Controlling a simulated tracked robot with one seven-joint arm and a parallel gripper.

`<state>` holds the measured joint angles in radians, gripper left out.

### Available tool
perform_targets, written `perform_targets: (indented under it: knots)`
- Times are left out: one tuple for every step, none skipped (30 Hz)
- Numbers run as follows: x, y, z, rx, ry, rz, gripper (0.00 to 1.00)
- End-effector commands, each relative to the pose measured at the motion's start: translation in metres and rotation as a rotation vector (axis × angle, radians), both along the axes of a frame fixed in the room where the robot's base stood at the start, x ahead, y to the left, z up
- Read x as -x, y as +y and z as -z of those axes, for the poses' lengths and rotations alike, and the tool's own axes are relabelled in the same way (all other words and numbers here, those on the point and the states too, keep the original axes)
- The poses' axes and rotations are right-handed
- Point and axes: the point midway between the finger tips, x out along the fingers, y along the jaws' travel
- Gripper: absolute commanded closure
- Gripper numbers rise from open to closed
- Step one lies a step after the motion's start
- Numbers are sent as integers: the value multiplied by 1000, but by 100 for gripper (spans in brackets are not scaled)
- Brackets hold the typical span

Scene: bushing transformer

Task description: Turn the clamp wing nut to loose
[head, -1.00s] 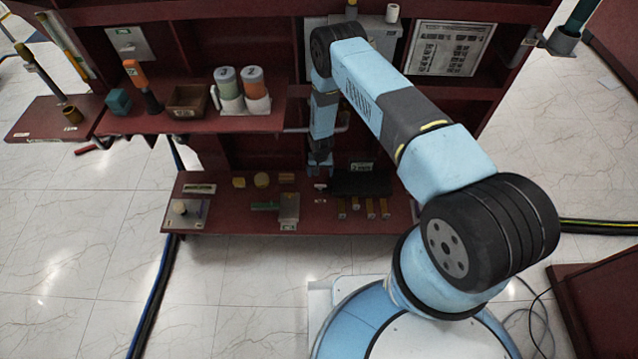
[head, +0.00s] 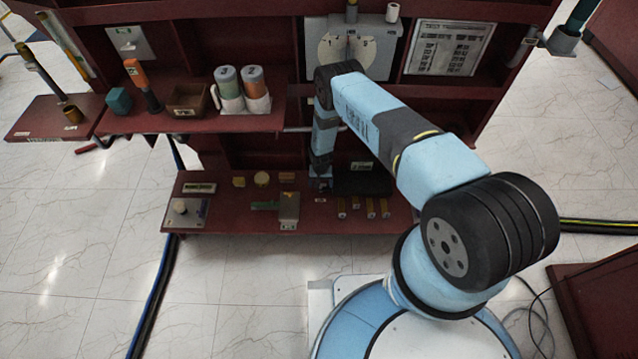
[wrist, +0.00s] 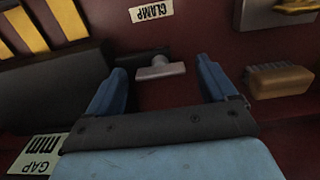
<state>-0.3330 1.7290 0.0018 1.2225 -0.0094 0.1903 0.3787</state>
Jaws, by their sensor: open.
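The clamp wing nut (wrist: 160,70) is a small grey T-shaped piece in the wrist view, near a white "CLAMP" label (wrist: 151,10). My gripper (wrist: 162,66) is open, with one blue finger on each side of the wing nut. Gaps show between the nut and both fingers, so neither seems to touch it. In the head view my gripper (head: 320,182) is low over the lower shelf, beside the black box. The wing nut is hidden there behind my gripper.
A black box (head: 362,180) stands right of my gripper, with yellow strips (head: 356,204) in front. A grey block with a green bar (head: 289,207) lies to the left. In the wrist view a brown brush-like block (wrist: 280,81) is close to the right finger.

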Motion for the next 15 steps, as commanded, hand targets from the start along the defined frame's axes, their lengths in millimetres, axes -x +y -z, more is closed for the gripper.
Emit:
perform_targets:
  knots:
    - [0, 0, 0, 0, 0, 0, 15]
    - [0, 0, 0, 0, 0, 0, 15]
    - [0, 0, 0, 0, 0, 0, 16]
    - [0, 0, 0, 0, 0, 0, 19]
    - [0, 0, 0, 0, 0, -1, 22]
    - [0, 0, 0, 0, 0, -1, 25]
    - [0, 0, 0, 0, 0, -1, 28]
    - [0, 0, 0, 0, 0, -1, 31]
    - [0, 0, 0, 0, 0, -1, 35]
    - [0, 0, 0, 0, 0, -1, 38]
    - [0, 0, 0, 0, 0, -1, 41]
    - [0, 1, 0, 0, 0, -1, 45]
    - [0, 1, 0, 0, 0, -1, 47]
    - [0, 1, 0, 0, 0, -1, 50]
    - [0, 1, 0, 0, 0, -1, 54]
